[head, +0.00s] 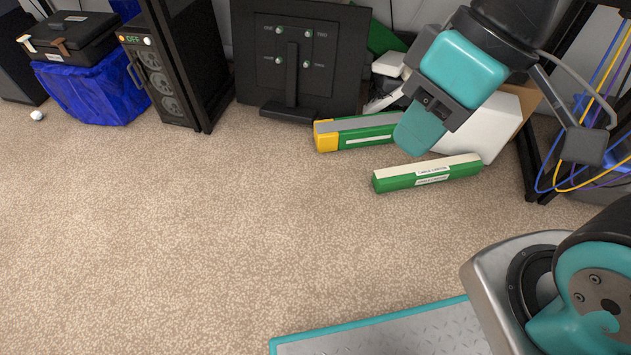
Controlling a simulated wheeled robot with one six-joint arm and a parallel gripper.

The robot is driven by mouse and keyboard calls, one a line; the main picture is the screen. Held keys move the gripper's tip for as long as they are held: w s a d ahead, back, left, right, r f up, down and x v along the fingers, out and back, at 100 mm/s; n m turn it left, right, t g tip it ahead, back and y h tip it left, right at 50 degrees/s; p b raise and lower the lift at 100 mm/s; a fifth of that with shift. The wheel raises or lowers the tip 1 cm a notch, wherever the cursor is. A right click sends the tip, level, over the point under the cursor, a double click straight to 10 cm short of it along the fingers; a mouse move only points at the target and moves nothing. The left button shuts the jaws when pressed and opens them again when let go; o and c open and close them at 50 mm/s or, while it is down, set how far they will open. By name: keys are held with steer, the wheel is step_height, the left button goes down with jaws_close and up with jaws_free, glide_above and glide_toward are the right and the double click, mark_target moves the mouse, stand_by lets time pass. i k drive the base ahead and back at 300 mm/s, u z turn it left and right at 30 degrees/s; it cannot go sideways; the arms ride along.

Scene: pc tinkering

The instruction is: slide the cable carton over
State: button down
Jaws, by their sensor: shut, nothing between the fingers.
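A long green carton with a cream top and small printed labels, which look like cable carton labels, (428,174) lies on the carpet at centre right. It lies nearly level in the picture, its right end slightly higher. My gripper (412,138) hangs in from the upper right, its teal tip just above and behind the carton's left half in the picture. It is shut and empty. I cannot tell whether the tip touches the carton or how high it is. No part of the carton seems hidden.
A green and grey box with a yellow end (357,131) lies close behind, partly hidden by my gripper. A white box (485,128) stands behind the carton's right end. A black panel (297,60) and dark cabinet (160,70) stand left. Cables (600,120) hang right. Carpet in front is clear.

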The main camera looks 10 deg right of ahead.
mark_target(401, 176)
steer(key=u, duration=1.5)
steer(key=i, duration=3.05)
steer(key=z, duration=3.1)
